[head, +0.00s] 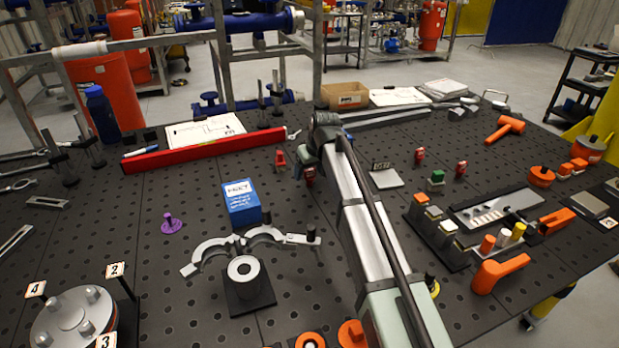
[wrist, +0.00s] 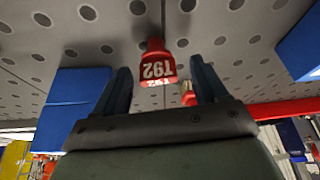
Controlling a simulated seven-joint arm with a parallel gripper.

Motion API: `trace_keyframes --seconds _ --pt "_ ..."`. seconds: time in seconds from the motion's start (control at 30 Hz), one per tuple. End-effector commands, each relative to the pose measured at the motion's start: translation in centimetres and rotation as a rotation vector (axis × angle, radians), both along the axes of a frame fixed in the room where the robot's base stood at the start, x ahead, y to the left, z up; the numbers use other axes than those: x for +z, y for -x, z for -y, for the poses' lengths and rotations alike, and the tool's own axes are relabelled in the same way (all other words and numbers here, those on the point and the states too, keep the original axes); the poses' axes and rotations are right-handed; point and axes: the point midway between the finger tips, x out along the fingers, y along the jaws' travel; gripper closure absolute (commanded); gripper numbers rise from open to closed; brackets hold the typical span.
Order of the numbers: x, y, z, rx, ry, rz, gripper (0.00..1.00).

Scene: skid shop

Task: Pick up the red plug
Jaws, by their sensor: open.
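In the wrist view a red plug (wrist: 154,62) with a white label lies ahead of my gripper (wrist: 160,72), in line with the gap between the two dark blue fingers. The fingers are apart, and I see no grip on the plug. A second small red piece (wrist: 187,95) shows partly behind it, near the right finger. In the head view two red pieces, one on the left (head: 280,159) and one on the right (head: 309,177), stand close to the far end of my arm. I cannot tell which is the labelled one. My gripper is mostly hidden there by the arm.
A blue box (head: 241,204) stands left of my arm, near a metal clamp (head: 250,241). A red bar (head: 205,150) lies behind.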

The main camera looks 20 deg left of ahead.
Motion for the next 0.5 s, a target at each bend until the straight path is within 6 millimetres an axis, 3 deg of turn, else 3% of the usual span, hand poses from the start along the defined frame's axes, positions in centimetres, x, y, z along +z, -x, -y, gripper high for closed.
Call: trace_keyframes --seconds 0.2,0.5 --pt "-2.5 -0.7 -0.7 0.000 0.001 -0.001 0.28" --pt "-2.8 -0.8 -0.8 0.000 -0.001 0.001 0.31"
